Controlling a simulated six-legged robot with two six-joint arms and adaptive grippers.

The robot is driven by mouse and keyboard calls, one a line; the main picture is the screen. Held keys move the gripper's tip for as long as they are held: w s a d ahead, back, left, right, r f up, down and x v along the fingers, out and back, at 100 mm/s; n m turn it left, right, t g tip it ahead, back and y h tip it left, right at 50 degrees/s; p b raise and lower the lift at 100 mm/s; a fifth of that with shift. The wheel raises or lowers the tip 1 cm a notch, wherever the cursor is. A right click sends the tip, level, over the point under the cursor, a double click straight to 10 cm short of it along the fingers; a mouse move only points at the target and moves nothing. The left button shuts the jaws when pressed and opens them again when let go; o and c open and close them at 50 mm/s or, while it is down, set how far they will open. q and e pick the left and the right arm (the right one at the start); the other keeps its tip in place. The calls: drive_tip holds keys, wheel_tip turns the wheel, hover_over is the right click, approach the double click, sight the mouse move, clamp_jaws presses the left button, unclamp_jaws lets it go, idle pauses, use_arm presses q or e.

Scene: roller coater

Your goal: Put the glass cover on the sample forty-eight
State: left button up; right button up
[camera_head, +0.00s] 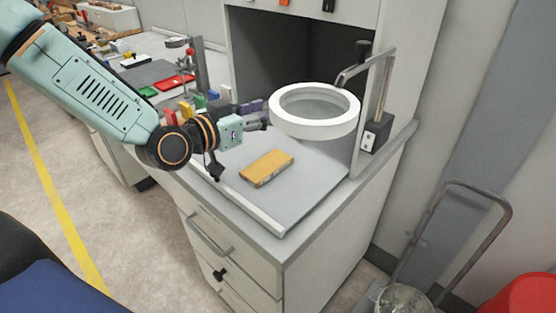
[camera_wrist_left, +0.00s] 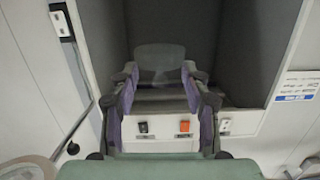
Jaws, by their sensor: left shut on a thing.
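My left gripper (camera_head: 258,116) reaches in from the left, above the grey bench surface and close to the white ring. In the left wrist view its purple-padded fingers (camera_wrist_left: 160,84) are shut on a thin, see-through grey piece with a rounded edge, which looks like the glass cover (camera_wrist_left: 160,56). In the head view I cannot make the cover out; the ring may hide it. A yellow-orange rectangular block (camera_head: 267,168) lies flat on the bench below and right of the gripper. It may be the sample; I can read no number on it. My right gripper is not in view.
A thick white ring (camera_head: 315,111) on a metal arm (camera_head: 380,88) hangs over the bench, right of my gripper. Coloured blocks (camera_head: 187,108) and red and green trays (camera_head: 172,83) lie at the left. The bench front is clear. A trolley frame (camera_head: 470,240) stands right.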

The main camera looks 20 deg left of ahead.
sight(260, 170)
use_arm(q)
drive_tip(key=f, duration=0.2)
drive_tip(key=f+b, duration=0.1)
drive_tip(key=f, duration=0.1)
drive_tip(key=f+b, duration=0.1)
drive_tip(key=f, duration=0.1)
drive_tip(key=shift+s+a+f, duration=0.1)
drive_tip(key=shift+a, duration=0.3)
drive_tip(key=shift+d+f, duration=0.15)
drive_tip(key=shift+f, duration=0.15)
drive_tip(key=f, duration=0.1)
drive_tip(key=a+f+b, duration=0.1)
drive_tip(key=f, duration=0.1)
drive_tip(key=shift+a+f, duration=0.3)
drive_tip(key=shift+d+r, duration=0.1)
drive_tip(key=shift+d, duration=0.55)
drive_tip(key=shift+a+f+b, duration=0.45)
drive_tip(key=shift+a, duration=0.05)
drive_tip(key=shift+d+f, duration=0.1)
drive_tip(key=shift+d, duration=0.15)
drive_tip(key=o, duration=1.1)
drive_tip(key=shift+o, duration=0.2)
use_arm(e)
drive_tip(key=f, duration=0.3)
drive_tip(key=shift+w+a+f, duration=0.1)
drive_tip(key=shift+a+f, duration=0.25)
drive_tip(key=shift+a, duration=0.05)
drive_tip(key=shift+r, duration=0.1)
